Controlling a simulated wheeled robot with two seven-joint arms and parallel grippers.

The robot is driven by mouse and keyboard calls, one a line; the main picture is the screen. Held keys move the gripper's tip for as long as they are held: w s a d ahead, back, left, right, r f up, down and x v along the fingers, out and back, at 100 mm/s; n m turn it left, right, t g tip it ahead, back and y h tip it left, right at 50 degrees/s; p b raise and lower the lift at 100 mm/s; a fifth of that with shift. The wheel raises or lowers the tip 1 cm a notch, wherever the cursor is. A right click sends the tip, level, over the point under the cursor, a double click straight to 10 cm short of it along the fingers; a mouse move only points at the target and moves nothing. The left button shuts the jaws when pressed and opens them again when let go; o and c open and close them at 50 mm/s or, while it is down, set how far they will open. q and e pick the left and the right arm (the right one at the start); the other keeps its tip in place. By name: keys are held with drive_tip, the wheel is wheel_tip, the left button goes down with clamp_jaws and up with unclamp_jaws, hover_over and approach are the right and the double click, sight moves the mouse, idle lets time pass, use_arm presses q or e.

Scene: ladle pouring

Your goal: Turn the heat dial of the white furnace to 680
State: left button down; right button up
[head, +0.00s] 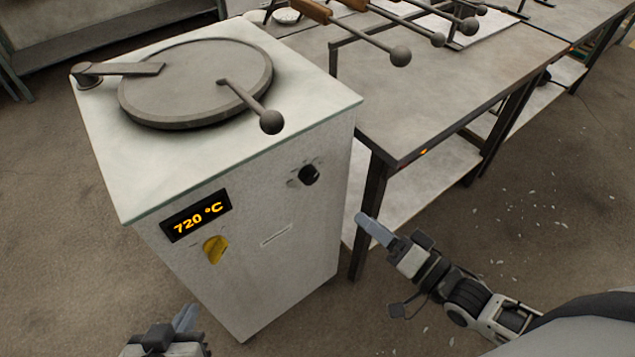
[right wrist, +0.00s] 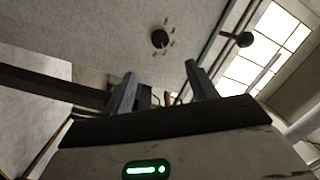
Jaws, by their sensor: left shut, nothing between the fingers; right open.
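The white furnace (head: 245,255) stands at the left centre of the head view, with a round grey lid on top. Its display (head: 196,215) reads 720 °C. The black heat dial (head: 309,174) is on the upper right of its front face, and shows in the right wrist view (right wrist: 160,39) with small marks around it. My right gripper (head: 366,226) is open and empty, to the right of the furnace and below the dial; its two fingers also show in the right wrist view (right wrist: 160,85), apart from the dial. My left gripper (head: 184,320) is shut and empty, low in front of the furnace.
A yellow warning sign (head: 215,249) is under the display. The lid's handle ends in a ball (head: 271,122) above the front edge. A metal table (head: 450,110) with several ball-ended tools stands close on the right. The floor at right is open, with small pale flecks.

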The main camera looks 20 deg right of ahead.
sight(313, 179)
drive_tip(key=x, duration=1.4)
drive_tip(key=shift+w+a, duration=0.2)
drive_tip(key=c, duration=1)
